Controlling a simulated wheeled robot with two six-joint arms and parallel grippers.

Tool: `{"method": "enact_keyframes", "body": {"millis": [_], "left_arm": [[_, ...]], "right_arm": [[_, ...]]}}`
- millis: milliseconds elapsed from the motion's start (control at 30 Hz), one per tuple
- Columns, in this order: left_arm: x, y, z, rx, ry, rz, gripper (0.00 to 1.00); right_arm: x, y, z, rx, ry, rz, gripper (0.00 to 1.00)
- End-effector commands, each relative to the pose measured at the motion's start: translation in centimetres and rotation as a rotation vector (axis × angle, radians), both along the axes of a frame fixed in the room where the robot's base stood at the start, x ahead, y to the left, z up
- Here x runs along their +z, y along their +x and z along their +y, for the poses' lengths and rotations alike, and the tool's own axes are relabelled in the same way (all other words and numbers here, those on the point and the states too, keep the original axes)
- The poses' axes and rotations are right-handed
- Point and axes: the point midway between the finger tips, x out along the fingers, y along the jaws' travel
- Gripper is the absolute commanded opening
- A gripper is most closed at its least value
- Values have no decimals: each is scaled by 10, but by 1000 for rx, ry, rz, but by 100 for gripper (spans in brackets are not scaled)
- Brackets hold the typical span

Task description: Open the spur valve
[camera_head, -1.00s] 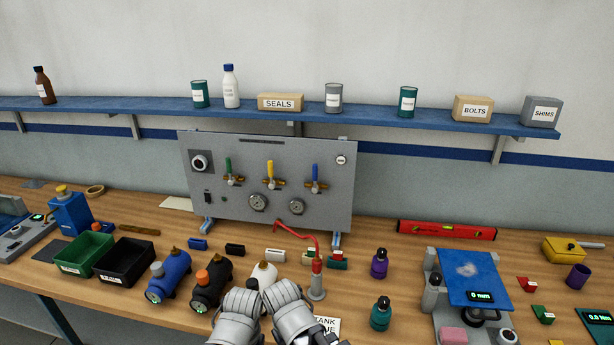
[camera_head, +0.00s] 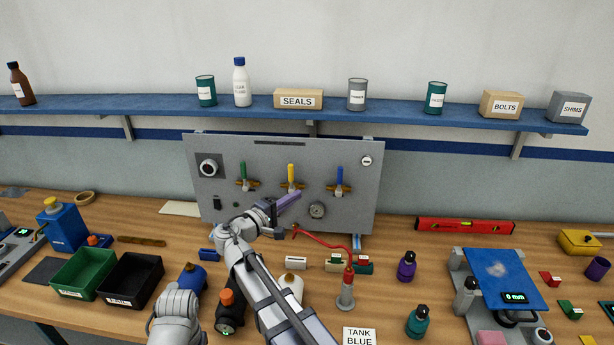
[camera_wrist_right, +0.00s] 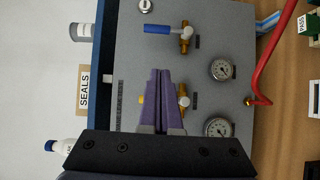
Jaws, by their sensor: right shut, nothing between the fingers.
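A grey upright panel (camera_head: 350,210) holds three valves with brass bodies. Their handles are green (camera_head: 243,170), yellow (camera_head: 291,173) and blue (camera_head: 339,175), and all stand upright. I cannot tell which is the spur valve. My right gripper (camera_head: 296,196) has purple fingers and is in front of the panel, just below the yellow-handled valve. In the right wrist view its fingers (camera_wrist_right: 158,72) are shut with nothing between them. They cover most of the yellow handle (camera_wrist_right: 141,99); its brass body (camera_wrist_right: 183,98) shows beside them. The blue handle (camera_wrist_right: 158,29) is clear. My left gripper is out of view.
Two gauges are below the valves; the right one (camera_head: 317,211) shows, and my right gripper hides the left one. A red hose (camera_head: 325,243) runs from the panel to a stand (camera_head: 346,296). Tanks and bins crowd the front left. A blue shelf (camera_head: 420,118) runs above.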

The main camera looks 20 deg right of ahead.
Motion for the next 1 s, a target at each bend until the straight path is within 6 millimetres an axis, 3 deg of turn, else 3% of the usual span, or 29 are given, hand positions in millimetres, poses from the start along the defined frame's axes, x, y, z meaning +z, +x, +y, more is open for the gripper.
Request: {"method": "enact_keyframes", "body": {"millis": [533, 667, 1000], "left_arm": [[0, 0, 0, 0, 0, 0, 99], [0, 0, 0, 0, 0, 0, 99], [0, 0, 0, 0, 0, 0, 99]], "right_arm": [[6, 6, -7, 2, -27, -4, 0], [6, 14, -23, 0, -27, -4, 0], [6, 43, -87, -1, -26, -4, 0]]}}
